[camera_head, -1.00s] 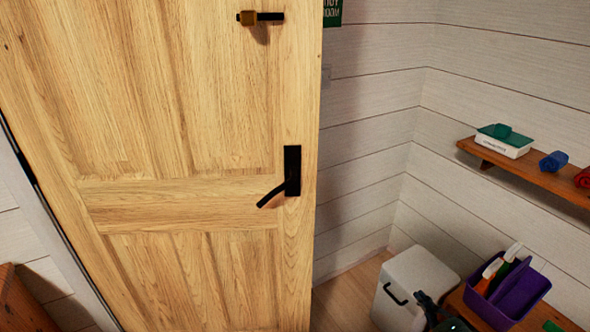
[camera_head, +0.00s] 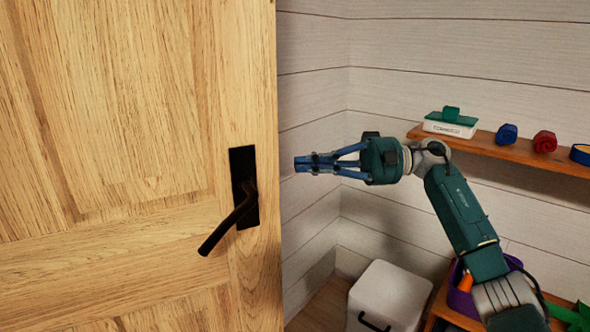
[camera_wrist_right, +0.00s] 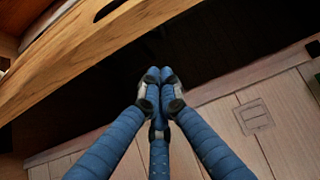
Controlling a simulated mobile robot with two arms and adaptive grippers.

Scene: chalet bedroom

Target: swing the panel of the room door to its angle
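The room door's wooden panel (camera_head: 110,130) fills the left half of the head view and stands ajar, its free edge toward the middle. Its black lever handle (camera_head: 230,222) on a black plate tilts down to the left. My right gripper (camera_head: 297,164) is just right of the panel's free edge, at about the height of the handle plate, apart from the handle. In the right wrist view its blue fingers (camera_wrist_right: 160,75) have their tips together with nothing between them. A wooden edge (camera_wrist_right: 90,60) crosses above them there. My left gripper is not in view.
A wooden shelf (camera_head: 500,150) on the right wall holds a white-and-green box (camera_head: 450,123) and rolled items. Below are a white bin (camera_head: 388,297) and a purple caddy (camera_head: 461,300), partly behind my right arm. White plank walls stand behind.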

